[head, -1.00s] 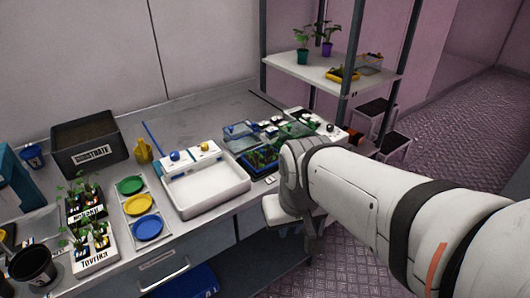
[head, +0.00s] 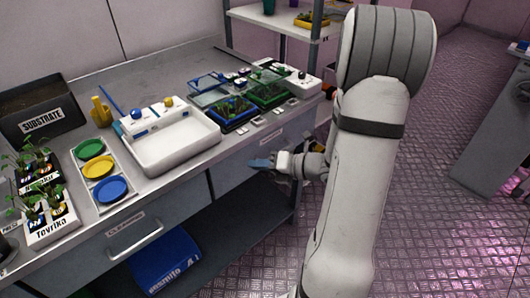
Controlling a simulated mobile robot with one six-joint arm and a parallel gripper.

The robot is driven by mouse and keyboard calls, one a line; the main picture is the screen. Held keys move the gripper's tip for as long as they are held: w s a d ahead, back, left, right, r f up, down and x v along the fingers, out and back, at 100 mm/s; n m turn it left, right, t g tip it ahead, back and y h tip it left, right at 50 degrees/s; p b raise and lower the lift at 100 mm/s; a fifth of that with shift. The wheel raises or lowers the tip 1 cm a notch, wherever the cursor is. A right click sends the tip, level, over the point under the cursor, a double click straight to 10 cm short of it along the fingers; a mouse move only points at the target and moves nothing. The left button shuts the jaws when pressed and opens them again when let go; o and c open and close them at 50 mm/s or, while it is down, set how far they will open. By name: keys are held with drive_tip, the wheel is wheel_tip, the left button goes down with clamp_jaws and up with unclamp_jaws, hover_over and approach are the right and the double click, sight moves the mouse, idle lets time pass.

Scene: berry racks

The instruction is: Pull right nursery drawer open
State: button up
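The right drawer (head: 232,172) is a grey front under the right part of the bench, with a small pale label near its top edge. It looks closed, flush with the bench front. My gripper (head: 261,163) is directly in front of this drawer, side-on, with a blue fingertip pointing left towards it. Its handle is not visible; my gripper covers part of the front. I cannot tell whether the fingers are open or touching anything.
A left drawer with a metal bar handle (head: 134,239) is closed. The bench (head: 170,75) carries a white basin (head: 175,148), seedling trays (head: 232,112) and colored dishes (head: 98,167).

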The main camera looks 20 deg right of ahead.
drive_tip(key=w+d+f+m+t+h+b, duration=0.1)
drive_tip(key=d+f+m+t+h, duration=0.15)
drive_tip(key=d+m, duration=0.3)
drive_tip(key=w+d+f+m+t+h, duration=0.1)
drive_tip(key=d+f+m+t+h, duration=0.1)
drive_tip(key=d+f+m+h, duration=0.25)
drive_tip(key=shift+m+y, duration=0.8)
drive_tip(key=shift+y, duration=0.1)
drive_tip(key=x, duration=0.5)
drive_tip(key=d+b+x, duration=0.1)
drive_tip(key=x, duration=0.1)
drive_tip(key=shift+w+r, duration=0.1)
drive_tip(key=shift+w, duration=0.45)
clamp_jaws()
